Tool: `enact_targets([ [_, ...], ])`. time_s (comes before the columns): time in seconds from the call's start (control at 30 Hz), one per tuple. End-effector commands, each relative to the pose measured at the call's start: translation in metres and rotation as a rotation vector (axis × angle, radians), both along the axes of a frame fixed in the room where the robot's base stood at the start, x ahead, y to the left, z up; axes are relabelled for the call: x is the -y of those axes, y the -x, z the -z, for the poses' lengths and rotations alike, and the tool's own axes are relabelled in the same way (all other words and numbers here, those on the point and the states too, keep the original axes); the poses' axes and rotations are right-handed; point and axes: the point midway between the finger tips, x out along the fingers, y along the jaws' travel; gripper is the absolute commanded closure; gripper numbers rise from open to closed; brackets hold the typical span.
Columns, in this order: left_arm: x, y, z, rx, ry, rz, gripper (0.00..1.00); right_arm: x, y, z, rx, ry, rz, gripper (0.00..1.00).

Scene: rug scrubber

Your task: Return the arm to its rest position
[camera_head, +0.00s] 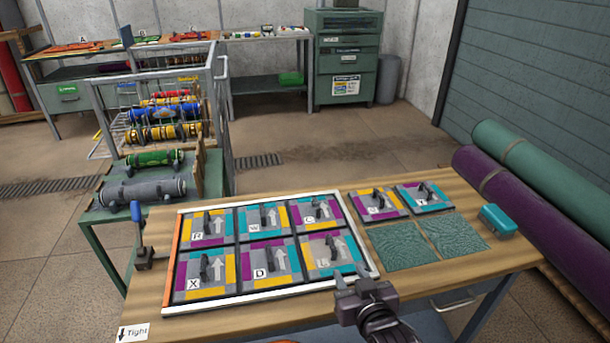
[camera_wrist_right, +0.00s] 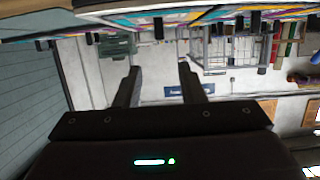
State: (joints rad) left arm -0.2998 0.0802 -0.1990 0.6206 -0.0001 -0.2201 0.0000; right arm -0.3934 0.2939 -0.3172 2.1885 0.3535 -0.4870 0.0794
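My right gripper (camera_head: 358,285) is over the front edge of the wooden table (camera_head: 450,268), near the lower right corner of the white-framed board. In the right wrist view its two fingers (camera_wrist_right: 157,88) stand apart with nothing between them. My left gripper shows in neither view. The framed board (camera_head: 262,303) holds several coloured tiles with black handles and letters such as X, D and C. Two more handled tiles (camera_head: 392,217) lie to its right, behind two plain teal squares (camera_head: 400,253).
A teal block (camera_head: 497,219) sits at the table's right. A blue-handled tool (camera_head: 137,212) stands at the left, above a "Tight" label (camera_head: 133,332). Rolled rugs (camera_head: 520,200) lie beyond the right edge. A rack of coloured rollers (camera_head: 160,130) stands at the left. Open floor lies behind the table.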

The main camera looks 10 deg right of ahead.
Motion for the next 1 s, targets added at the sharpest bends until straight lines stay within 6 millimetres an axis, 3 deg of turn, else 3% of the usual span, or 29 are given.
enact_targets([
  [0.17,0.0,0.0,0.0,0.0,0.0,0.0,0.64,-0.001,0.011,0.01,-0.098,-0.001,-0.008,0.64],
  [0.5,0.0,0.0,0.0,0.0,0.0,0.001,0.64,0.002,0.094,0.047,-0.614,0.053,-0.07,0.64],
  [0.87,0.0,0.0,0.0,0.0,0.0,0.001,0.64,0.016,0.17,0.052,-0.959,0.128,-0.105,0.64],
  [1.0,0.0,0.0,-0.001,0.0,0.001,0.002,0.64,0.014,0.159,0.093,-0.975,0.13,-0.109,0.64],
])
